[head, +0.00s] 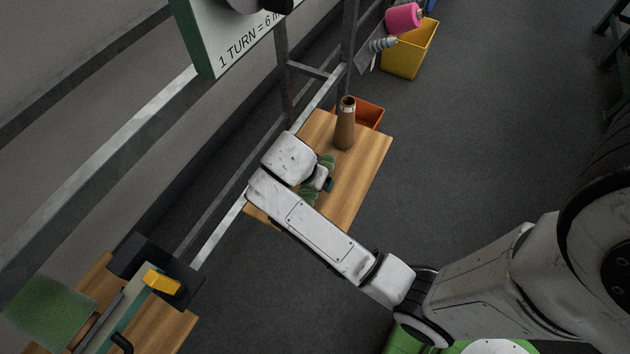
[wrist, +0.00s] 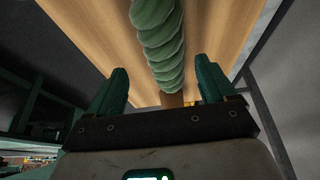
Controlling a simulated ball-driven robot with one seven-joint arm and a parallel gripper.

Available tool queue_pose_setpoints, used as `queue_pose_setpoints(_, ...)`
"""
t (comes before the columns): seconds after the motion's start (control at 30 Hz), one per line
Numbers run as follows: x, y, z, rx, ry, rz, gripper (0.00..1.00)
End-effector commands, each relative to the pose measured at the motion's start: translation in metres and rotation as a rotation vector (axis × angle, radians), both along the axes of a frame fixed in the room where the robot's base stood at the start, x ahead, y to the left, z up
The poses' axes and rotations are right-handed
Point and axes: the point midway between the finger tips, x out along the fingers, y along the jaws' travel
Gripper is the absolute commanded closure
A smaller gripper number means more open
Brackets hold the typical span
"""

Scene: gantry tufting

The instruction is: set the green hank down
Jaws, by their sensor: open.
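The green hank (head: 326,163) is a twisted skein on the wooden shelf (head: 364,178), partly hidden by my arm in the head view. In the wrist view the hank (wrist: 158,40) runs from the top edge down toward the space between my fingers, against the wood. My gripper (wrist: 164,82) is open, one green finger on each side of the hank's line, with a visible gap to both. In the head view my gripper (head: 325,182) is small and mostly covered by my wrist, over the hank.
A brown cone (head: 345,128) stands upright on the shelf beyond the hank. An orange bin (head: 371,113) is behind it. A grey metal frame (head: 218,222) runs along the shelf's left. A yellow bin (head: 411,58) stands farther back.

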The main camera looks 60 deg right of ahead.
Motion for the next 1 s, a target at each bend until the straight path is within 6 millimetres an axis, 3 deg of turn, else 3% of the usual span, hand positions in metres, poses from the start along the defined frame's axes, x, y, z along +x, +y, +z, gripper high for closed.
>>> queue_pose_setpoints(0.17, 0.001, -0.004, -0.009, 0.001, 0.001, 0.001, 0.16)
queue_pose_setpoints(0.5, 0.007, -0.019, -0.048, 0.002, 0.0, 0.001, 0.16)
queue_pose_setpoints(0.8, 0.007, -0.021, -0.053, 0.001, -0.001, 0.002, 0.16)
queue_pose_setpoints(1.0, 0.007, -0.021, -0.053, 0.001, -0.001, 0.002, 0.33)
